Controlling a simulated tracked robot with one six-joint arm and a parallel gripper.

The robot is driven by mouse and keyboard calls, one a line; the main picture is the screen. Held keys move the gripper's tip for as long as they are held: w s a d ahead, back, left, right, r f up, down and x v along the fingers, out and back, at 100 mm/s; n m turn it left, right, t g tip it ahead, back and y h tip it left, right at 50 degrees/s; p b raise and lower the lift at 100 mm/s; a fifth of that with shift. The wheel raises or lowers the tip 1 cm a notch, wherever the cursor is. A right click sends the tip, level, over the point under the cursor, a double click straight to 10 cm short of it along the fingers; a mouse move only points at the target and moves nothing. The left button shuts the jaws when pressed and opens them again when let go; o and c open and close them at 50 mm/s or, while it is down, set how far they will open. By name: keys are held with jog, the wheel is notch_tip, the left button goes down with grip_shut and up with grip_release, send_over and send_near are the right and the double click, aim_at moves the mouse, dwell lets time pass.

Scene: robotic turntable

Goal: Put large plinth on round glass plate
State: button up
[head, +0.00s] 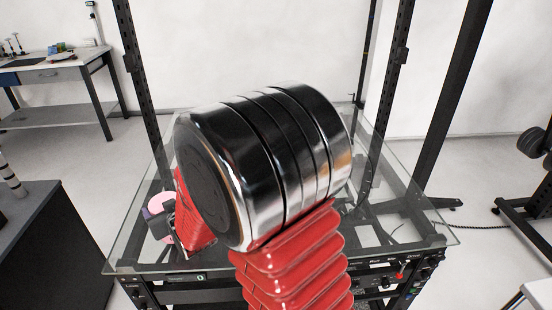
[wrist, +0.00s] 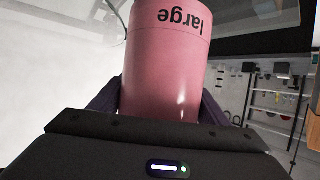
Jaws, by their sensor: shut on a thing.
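The large plinth (wrist: 165,65) is a pink cylinder with the word "large", seen upside down in the wrist view. My gripper (wrist: 160,102) is shut on it, with dark fingers on both sides. In the head view a pink part of the plinth (head: 160,203) shows left of my red and chrome arm, over the left part of a clear glass top (head: 128,240). My arm hides much of this area. I cannot make out a separate round glass plate. Whether the plinth touches the glass is unclear.
The glass top lies on a black frame with tall uprights (head: 137,75) and rack equipment (head: 405,275) below. A dark cabinet (head: 45,235) stands at left, a workbench (head: 60,72) at back left. Weights (head: 531,142) are at far right.

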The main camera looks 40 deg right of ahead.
jog(key=w+d+r+y, duration=0.1)
jog(key=w+d+r, duration=0.2)
jog(key=w+d, duration=0.65)
jog(key=w+d+r, duration=0.4)
jog(key=w+d, duration=0.5)
jog(key=d, duration=0.1)
jog(key=s+d+f+h, duration=0.2)
jog(key=d, duration=3)
jog(key=shift+m, duration=0.4)
jog(key=shift+f, duration=0.15)
notch_tip(320, 180, down, 6)
jog(key=shift+f, duration=0.1)
jog(key=shift+f, duration=1.8)
